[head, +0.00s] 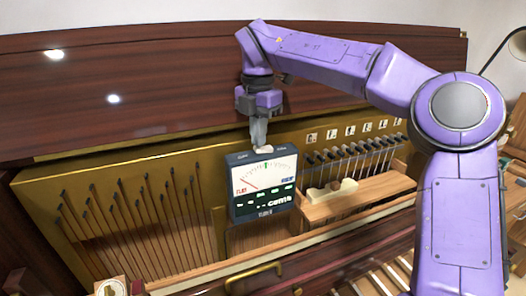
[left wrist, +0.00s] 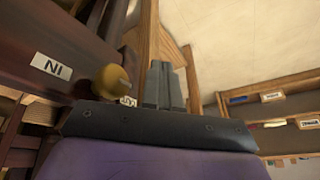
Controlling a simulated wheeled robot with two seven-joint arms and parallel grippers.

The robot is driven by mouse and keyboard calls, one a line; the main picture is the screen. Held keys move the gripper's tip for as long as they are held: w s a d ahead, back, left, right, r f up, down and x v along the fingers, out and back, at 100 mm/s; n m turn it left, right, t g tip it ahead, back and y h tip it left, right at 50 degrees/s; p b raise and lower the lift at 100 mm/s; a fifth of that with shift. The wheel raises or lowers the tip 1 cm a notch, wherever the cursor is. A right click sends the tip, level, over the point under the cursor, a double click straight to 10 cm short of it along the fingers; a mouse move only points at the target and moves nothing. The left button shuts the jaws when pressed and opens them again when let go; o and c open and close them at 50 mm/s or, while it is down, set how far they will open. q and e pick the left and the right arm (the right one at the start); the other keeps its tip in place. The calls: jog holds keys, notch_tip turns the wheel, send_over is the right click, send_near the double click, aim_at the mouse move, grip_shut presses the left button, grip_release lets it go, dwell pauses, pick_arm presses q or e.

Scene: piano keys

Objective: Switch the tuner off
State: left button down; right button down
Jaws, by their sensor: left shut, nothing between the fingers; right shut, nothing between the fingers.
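The tuner (head: 263,205) is a dark box with a white dial face and a needle, standing upright in the piano's open front. My right gripper (head: 260,143) is shut and empty, pointing down with its fingertips at the tuner's top edge. The fingertips cover part of that top, so I cannot tell whether they touch it or how any switch there is set. My left gripper (left wrist: 164,68) shows only in the left wrist view, shut and empty, away from the tuner.
A wooden block with a pale piece (head: 331,190) lies right of the tuner. Rows of thin hammers (head: 130,215) stand at left. A brass handle (head: 254,277) is below. In the left wrist view, a brass knob (left wrist: 111,81) and a labelled shelf (left wrist: 285,105) show.

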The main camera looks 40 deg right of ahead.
jog(key=shift+f+b, duration=0.5)
jog(key=shift+f, duration=0.05)
jog(key=shift+r, duration=0.1)
notch_tip(320, 180, up, 7)
jog(key=p, duration=0.6)
dwell(0.6)
